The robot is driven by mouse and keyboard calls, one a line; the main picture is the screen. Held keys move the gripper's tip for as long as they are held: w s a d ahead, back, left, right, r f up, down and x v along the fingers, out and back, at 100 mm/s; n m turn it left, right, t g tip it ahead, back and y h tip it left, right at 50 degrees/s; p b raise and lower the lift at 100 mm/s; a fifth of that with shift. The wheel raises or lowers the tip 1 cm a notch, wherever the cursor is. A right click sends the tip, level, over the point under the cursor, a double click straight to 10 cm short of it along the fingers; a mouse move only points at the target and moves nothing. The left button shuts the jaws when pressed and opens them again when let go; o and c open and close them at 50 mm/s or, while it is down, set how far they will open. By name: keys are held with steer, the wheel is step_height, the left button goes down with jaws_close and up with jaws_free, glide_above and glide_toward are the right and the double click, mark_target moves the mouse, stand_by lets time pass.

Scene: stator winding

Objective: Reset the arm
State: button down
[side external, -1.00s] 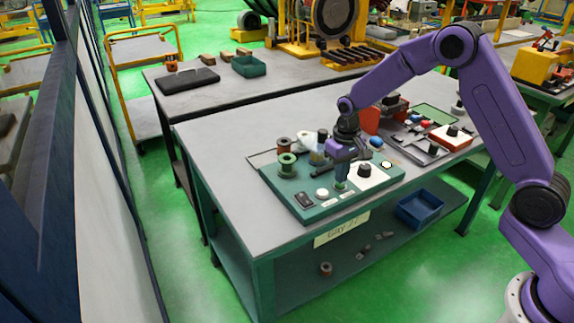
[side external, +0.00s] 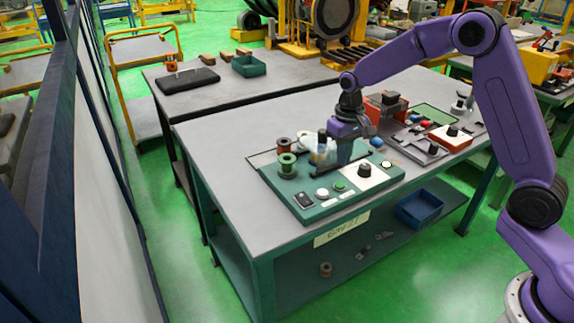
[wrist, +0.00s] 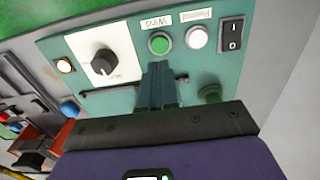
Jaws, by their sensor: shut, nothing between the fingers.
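My gripper (side external: 345,160) is shut and empty above the back part of the green control panel (side external: 325,208). In the wrist view, its closed fingers (wrist: 158,72) point toward the panel, close to the green button (wrist: 159,43) in the picture; the exact gap is hard to tell. The green button also shows uncovered in the side view (side external: 338,186). Around it are a white button (side external: 322,193), a black rocker switch (side external: 304,200) and a black knob on a white plate (side external: 364,170).
A red device (side external: 385,103) and a tray of parts (side external: 420,145) lie to the right. A blue bin (side external: 420,208) is on the lower shelf. The table's left part is clear.

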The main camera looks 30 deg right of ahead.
stand_by(0.3)
steer(key=s+a+r+n, duration=0.3)
steer(key=s+a+r, duration=0.15)
steer(key=s, duration=0.35)
steer(key=s+d+r+n, duration=0.1)
steer(key=s+n, duration=0.3)
steer(key=s, duration=1)
steer(key=s+d+r+n, duration=0.1)
steer(key=s+n, duration=0.4)
steer(key=s, duration=0.9)
steer(key=shift+d+r+n, duration=0.25)
steer(key=shift+d+n, duration=0.05)
steer(key=shift+d, duration=0.3)
